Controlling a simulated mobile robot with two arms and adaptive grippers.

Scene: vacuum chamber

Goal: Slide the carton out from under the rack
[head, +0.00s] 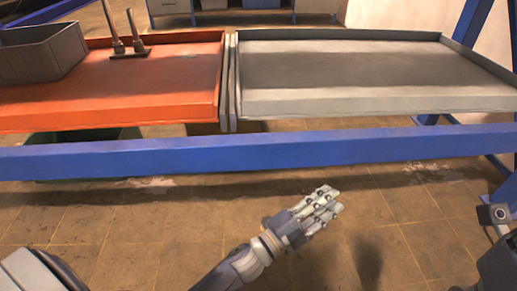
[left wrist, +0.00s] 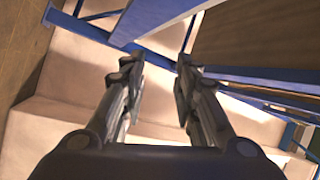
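The rack has a blue front beam (head: 300,151) running across the head view, with trays above it. A small brown patch (head: 203,129) shows under the trays near their joint; it may be part of the carton, the rest being hidden by the trays and beam. My left gripper (head: 328,199) is in front of the beam, low over the tiled floor, pointing right and away. In the left wrist view its two fingers (left wrist: 157,75) stand apart with nothing between them. Blue rack bars and pale stepped surfaces show beyond them.
An orange tray (head: 150,85) holds a grey bin (head: 40,55) and a metal tool (head: 127,45). An empty grey tray (head: 350,70) is beside it. A dark green shape (head: 80,138) shows under the orange tray. Tiled floor (head: 150,215) before the beam is clear.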

